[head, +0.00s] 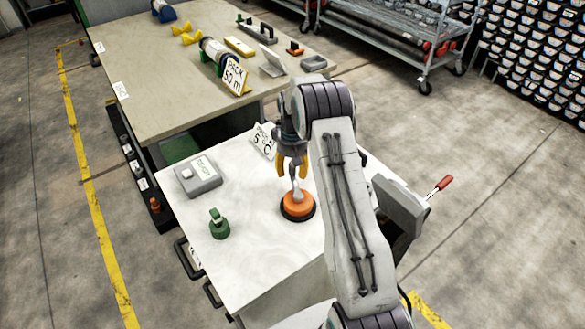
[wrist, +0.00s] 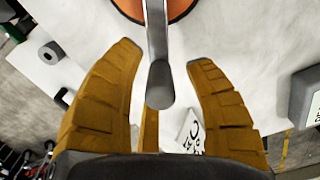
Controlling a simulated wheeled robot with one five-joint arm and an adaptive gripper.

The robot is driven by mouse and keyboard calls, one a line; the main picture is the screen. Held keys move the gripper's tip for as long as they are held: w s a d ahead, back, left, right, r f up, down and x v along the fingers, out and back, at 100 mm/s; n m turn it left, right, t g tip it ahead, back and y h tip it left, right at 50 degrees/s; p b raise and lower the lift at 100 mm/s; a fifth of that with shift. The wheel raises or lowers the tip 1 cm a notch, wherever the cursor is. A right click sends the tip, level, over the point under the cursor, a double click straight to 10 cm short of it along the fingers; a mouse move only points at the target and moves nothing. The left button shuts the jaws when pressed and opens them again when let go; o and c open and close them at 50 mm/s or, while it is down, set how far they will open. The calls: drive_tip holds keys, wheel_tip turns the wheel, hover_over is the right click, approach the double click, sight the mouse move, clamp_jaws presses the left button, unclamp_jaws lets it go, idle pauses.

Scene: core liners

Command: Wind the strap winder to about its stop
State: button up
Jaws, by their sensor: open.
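An orange round knob (head: 298,204) with a dark base ring stands on the white bench top. A grey metal bar or crank arm (head: 297,187) rises from it. I take this as the strap winder, though no label shows on it. My gripper (head: 292,176) is above the knob, pointing down, its yellow fingers open. In the wrist view, the fingers (wrist: 163,52) stand either side of the grey bar (wrist: 160,85), with gaps on both sides. The orange knob (wrist: 180,8) shows at the top edge, partly cut off. My arm hides part of the bench to the right.
The white bench (head: 245,250) also holds a grey labelled box (head: 198,178), a green stamp-like piece (head: 218,224) and a white sign (head: 264,141). A grey unit with a red-handled lever (head: 437,188) is at the right. A beige table (head: 150,85) stands behind.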

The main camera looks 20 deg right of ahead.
drive_tip(key=shift+o, duration=0.4)
clamp_jaws()
